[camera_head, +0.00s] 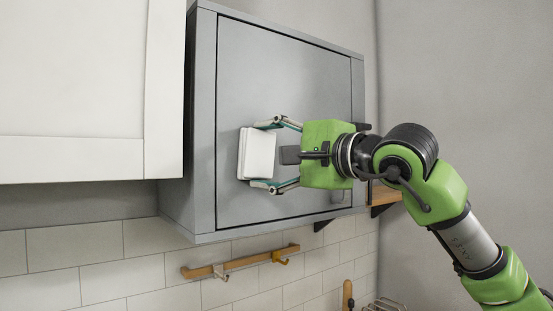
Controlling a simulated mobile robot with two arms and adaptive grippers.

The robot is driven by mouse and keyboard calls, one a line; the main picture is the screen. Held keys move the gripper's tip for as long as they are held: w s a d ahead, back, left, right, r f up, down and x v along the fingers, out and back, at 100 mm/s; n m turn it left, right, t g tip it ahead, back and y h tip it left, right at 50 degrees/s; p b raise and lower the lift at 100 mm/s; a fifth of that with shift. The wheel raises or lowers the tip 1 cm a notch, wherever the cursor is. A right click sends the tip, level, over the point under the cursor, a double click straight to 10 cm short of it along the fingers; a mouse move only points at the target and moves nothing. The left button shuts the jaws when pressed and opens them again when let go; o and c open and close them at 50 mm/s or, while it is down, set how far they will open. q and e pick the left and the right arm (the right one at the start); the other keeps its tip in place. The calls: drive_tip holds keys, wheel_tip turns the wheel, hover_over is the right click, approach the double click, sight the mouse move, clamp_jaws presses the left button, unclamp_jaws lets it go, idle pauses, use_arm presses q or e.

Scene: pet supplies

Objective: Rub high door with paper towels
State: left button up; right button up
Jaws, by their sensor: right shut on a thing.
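The high door (290,70) is the flat grey front of a wall cabinet, and it is shut. My right gripper (267,156) is in front of the door, with its arm coming in from the right. Its two fingers are shut on a white block of paper towels (257,154), one finger above and one below. The paper towels are at the left half of the door, at about mid height. They look close to or against the door face; I cannot tell if they touch it. My left gripper is not in view.
A white cupboard (70,80) hangs to the left of the grey cabinet. Below is a wooden rail (240,262) with hooks on the tiled wall. A wooden shelf (385,194) on dark brackets is behind my right arm. A wire rack (385,305) is at the bottom edge.

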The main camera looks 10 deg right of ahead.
drive_tip(key=shift+s+a, duration=0.15)
drive_tip(key=shift+a, duration=0.2)
drive_tip(key=shift+b+v, duration=0.6)
drive_tip(key=shift+v, duration=0.25)
drive_tip(key=shift+a+b+v, duration=0.15)
drive_tip(key=shift+b+v, duration=0.2)
drive_tip(key=shift+v, duration=0.7)
drive_tip(key=shift+a+b+v, duration=0.15)
drive_tip(key=shift+b+v, duration=0.15)
drive_tip(key=shift+v, duration=0.75)
drive_tip(key=shift+s, duration=0.15)
